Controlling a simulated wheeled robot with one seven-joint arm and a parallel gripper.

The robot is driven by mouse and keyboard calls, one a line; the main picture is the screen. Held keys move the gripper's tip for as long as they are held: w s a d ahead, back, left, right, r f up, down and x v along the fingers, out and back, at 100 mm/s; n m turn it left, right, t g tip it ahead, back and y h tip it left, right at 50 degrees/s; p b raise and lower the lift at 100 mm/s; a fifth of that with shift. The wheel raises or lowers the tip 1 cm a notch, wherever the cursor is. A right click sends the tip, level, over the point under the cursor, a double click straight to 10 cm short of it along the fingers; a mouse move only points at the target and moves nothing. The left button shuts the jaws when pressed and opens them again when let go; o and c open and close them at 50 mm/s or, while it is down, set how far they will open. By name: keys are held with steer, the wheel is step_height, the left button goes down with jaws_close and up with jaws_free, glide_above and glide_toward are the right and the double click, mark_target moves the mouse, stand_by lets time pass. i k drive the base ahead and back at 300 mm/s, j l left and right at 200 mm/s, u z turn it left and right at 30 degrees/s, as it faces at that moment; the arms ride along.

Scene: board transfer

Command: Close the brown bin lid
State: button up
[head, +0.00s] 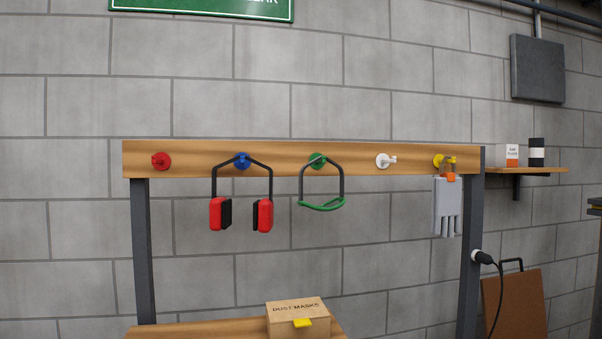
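No bin is clearly recognisable in the head view. A brown flat panel (515,305) with a black handle at its top stands upright, slightly tilted, at the lower right in front of the wall. I cannot tell whether it is a raised lid; its lower part is cut off by the frame. A light brown box (298,320) marked "DUST MASKS", with a yellow tab on its front, sits on the wooden surface at the bottom middle, and its top looks shut. My gripper is not in view.
A wooden rail (205,158) on dark posts carries coloured pegs with red ear muffs (219,213), a green-banded item (322,206) and grey gloves (447,208). A small shelf (530,170) is at right.

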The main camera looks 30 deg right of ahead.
mark_target(522, 315)
steer(key=i+l, duration=0.1)
steer(key=l, duration=0.15)
steer(key=i+l, duration=0.1)
steer(key=l+z, duration=0.1)
steer(key=z, duration=0.3)
steer(key=i+l+z, duration=0.1)
steer(key=z, duration=0.25)
steer(key=l+z, duration=0.1)
steer(key=z, duration=0.3)
steer(key=i+z, duration=0.1)
steer(key=z, duration=0.3)
steer(key=i+l+z, duration=0.1)
steer(key=i+l, duration=0.95)
